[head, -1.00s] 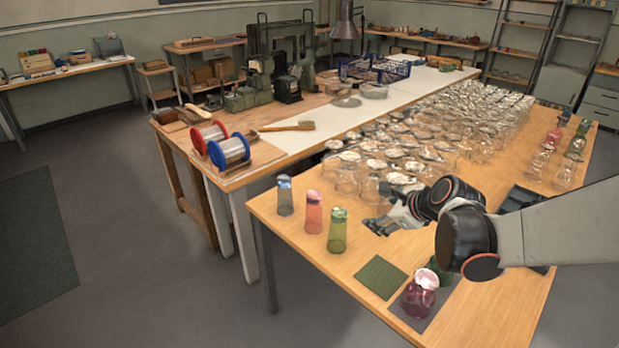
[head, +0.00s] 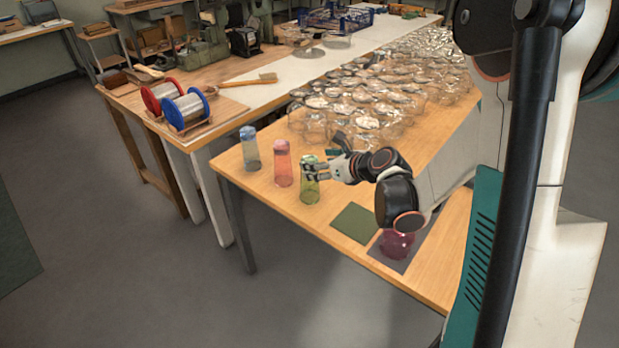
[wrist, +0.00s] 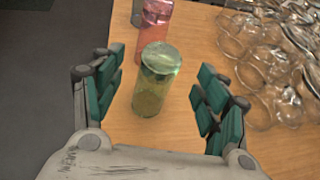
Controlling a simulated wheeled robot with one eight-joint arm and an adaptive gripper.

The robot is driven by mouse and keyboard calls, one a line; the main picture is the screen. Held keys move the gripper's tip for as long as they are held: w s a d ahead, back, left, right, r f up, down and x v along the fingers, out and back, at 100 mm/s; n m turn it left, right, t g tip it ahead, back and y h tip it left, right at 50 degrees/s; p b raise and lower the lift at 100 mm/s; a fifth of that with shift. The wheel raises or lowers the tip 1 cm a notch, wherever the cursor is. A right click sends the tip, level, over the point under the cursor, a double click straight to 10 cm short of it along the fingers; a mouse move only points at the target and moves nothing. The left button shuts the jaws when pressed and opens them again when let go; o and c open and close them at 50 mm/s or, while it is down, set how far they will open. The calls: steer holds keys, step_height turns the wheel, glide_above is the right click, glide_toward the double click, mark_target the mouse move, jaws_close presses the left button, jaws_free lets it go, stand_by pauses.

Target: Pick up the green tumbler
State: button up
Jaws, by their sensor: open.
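The green tumbler (head: 309,190) stands upright on the wooden table near its left edge, at the near end of a row of three. In the wrist view the tumbler (wrist: 155,85) stands between and a little beyond my open fingers, with clear space on both sides. My gripper (head: 318,170) is open and empty; in the head view its fingers overlap the upper part of the tumbler. In the wrist view both teal-padded fingers of my gripper (wrist: 160,100) are spread wide.
A red tumbler (head: 282,165) and a blue tumbler (head: 251,150) stand beyond the green one. Many clear glass vessels (head: 375,100) crowd the table to the right. A green mat (head: 354,223) and a purple vessel (head: 397,244) on a dark mat lie nearer.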

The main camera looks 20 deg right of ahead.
mark_target(310, 159)
steer(key=shift+b+x, duration=1.3)
steer(key=shift+x, duration=1.4)
steer(key=shift+r, duration=0.25)
steer(key=shift+c, duration=0.6)
jaws_close()
